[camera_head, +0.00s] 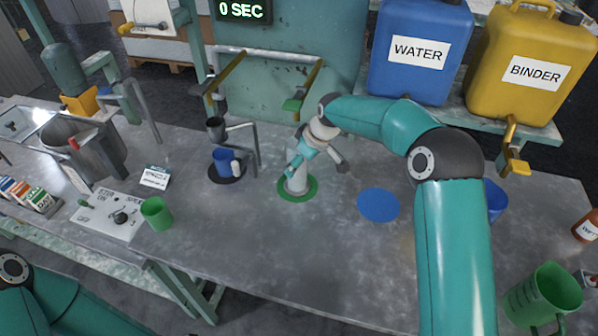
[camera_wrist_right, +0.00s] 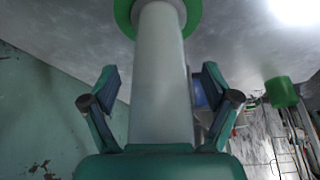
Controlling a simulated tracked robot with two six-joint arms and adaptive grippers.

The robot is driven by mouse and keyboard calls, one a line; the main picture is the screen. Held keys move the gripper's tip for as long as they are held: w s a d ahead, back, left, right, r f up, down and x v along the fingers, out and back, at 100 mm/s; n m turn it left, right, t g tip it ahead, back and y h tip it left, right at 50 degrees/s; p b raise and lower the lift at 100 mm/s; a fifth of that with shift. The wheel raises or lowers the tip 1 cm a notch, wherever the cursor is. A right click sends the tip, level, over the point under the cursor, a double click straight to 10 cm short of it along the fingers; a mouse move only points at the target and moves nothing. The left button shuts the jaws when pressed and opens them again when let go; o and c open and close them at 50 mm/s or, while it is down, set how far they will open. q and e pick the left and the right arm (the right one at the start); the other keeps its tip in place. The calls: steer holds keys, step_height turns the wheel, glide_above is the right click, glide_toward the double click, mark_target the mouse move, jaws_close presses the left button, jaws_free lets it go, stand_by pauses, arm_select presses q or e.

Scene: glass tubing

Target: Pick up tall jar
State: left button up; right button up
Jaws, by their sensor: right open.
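The tall jar (camera_head: 297,183) is a pale, whitish cylinder standing upright on a green disc (camera_head: 312,188) near the middle of the bench. In the head view its upper part is hidden by my right gripper (camera_head: 301,158). In the right wrist view the jar (camera_wrist_right: 161,60) runs between the two spread fingers of my right gripper (camera_wrist_right: 158,78), with a visible gap on each side. The right gripper is open around the jar. My left gripper is outside the view; only part of its arm shows at the lower left.
A blue cup (camera_head: 224,160) stands under a metal pipe left of the jar. A blue disc (camera_head: 378,205) lies bare to the right. A green cup (camera_head: 156,213) stands at left, and a green jug (camera_head: 545,296) at lower right. The bench's front middle is clear.

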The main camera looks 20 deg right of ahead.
jaws_close()
stand_by(0.5)
steer(key=shift+r, duration=0.2)
